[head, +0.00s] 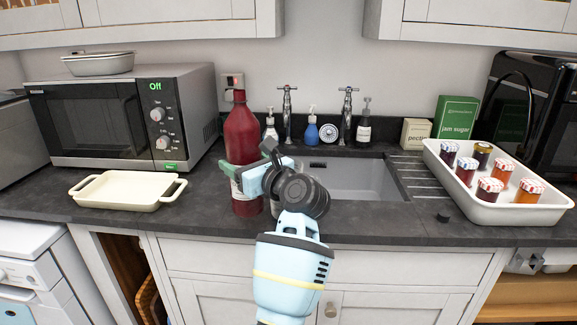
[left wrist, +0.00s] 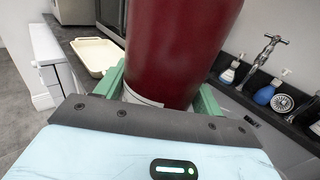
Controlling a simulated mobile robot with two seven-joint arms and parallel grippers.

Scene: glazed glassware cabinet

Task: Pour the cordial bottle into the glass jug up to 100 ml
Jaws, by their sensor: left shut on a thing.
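The tall red cordial bottle (head: 241,133) is upright in front of the counter's back wall, left of the sink. My left gripper (head: 228,170) is shut around its lower half, with green fingers on either side. In the left wrist view the bottle (left wrist: 178,50) fills the middle between the green fingers (left wrist: 160,88). Whether its base touches the counter, I cannot tell. I cannot make out the glass jug in either view; my left wrist and arm cover part of the counter by the sink. My right gripper is not in view.
A cream dish (head: 125,192) and a microwave (head: 120,115) are on the left. The sink (head: 350,180) is behind my wrist, with taps and soap bottles behind. A white tray (head: 450,160) of several jam jars is on the right.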

